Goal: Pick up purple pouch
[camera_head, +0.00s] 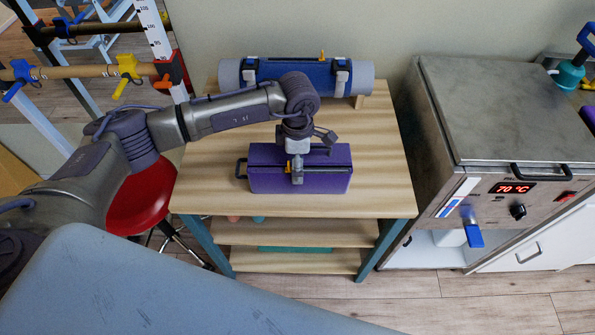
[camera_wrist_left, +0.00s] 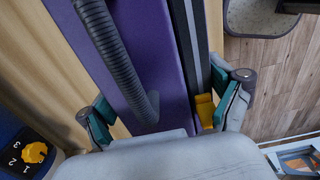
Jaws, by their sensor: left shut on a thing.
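The purple pouch (camera_head: 325,178) lies on the top of the wooden table (camera_head: 385,190). It has a dark zip strip along its top, a yellow pull and a black loop handle at its left end. My left gripper (camera_head: 297,172) comes down over its middle and is shut on it. In the left wrist view, the fingers of my left gripper (camera_wrist_left: 165,110) sit on either side of the purple pouch (camera_wrist_left: 160,50), with the yellow pull (camera_wrist_left: 204,109) beside one finger. The pouch appears to rest on the table still. My right gripper is not in view.
A blue-and-grey roll (camera_head: 300,75) lies at the table's back edge. A steel heater unit (camera_head: 500,110) stands close on the right. A red stool (camera_head: 145,200) is at the left, and a grey-blue padded surface (camera_head: 150,285) is in front. The tabletop beside the pouch is clear.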

